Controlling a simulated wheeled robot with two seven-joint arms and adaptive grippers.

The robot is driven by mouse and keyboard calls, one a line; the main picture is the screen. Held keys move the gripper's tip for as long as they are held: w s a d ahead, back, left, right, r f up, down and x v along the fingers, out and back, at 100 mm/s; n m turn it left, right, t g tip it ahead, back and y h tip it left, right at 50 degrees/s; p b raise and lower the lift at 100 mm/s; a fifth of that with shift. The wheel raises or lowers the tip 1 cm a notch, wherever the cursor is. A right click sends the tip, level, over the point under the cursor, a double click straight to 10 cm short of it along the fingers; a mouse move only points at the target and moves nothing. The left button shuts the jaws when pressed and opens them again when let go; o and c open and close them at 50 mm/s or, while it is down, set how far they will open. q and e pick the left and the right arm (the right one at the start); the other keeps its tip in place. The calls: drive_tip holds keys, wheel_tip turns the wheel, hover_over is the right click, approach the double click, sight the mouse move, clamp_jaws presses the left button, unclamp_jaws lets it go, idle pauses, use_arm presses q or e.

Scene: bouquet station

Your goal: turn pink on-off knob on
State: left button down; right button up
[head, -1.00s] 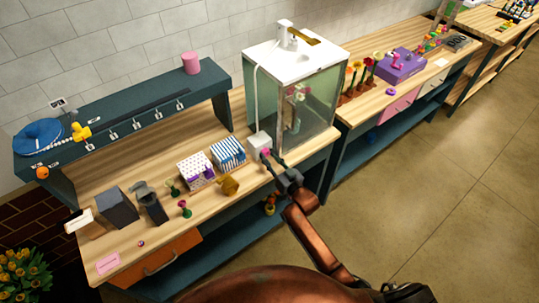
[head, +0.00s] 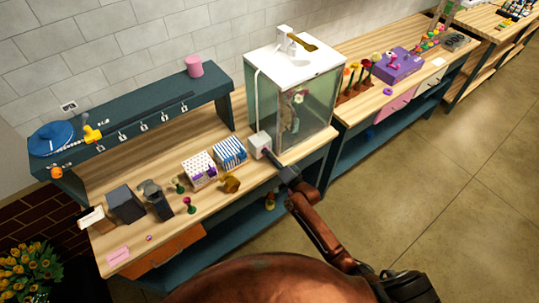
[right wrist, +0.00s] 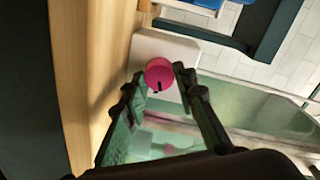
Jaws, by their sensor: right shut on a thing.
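The pink on-off knob (right wrist: 159,72), round with a short black mark, sits on the front of a white box (right wrist: 174,44) in the right wrist view. In the head view the white box (head: 259,143) stands on the bench beside the glass tank (head: 310,110), and the knob is mostly hidden behind my gripper. My right gripper (head: 271,158) reaches the box from the front right. In the right wrist view its two fingers (right wrist: 160,78) lie on either side of the knob, shut on it. My left gripper is not in view.
A blue-striped box (head: 230,152), a dotted box (head: 200,169) and a gold object (head: 231,184) stand left of the white box. A raised teal shelf (head: 140,115) runs behind. Open floor (head: 440,190) lies to the right.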

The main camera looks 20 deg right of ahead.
drive_tip(key=m, duration=0.3)
drive_tip(key=shift+f, duration=0.1)
drive_tip(key=shift+m, duration=0.4)
drive_tip(key=o, duration=0.9)
drive_tip(key=shift+c, duration=0.2)
drive_tip(key=shift+s, duration=0.15)
drive_tip(key=f+v, duration=0.1)
drive_tip(key=v, duration=1)
drive_tip(key=shift+s+d+r, duration=0.25)
drive_tip(key=shift+s+r, duration=0.05)
drive_tip(key=shift+r, duration=0.25)
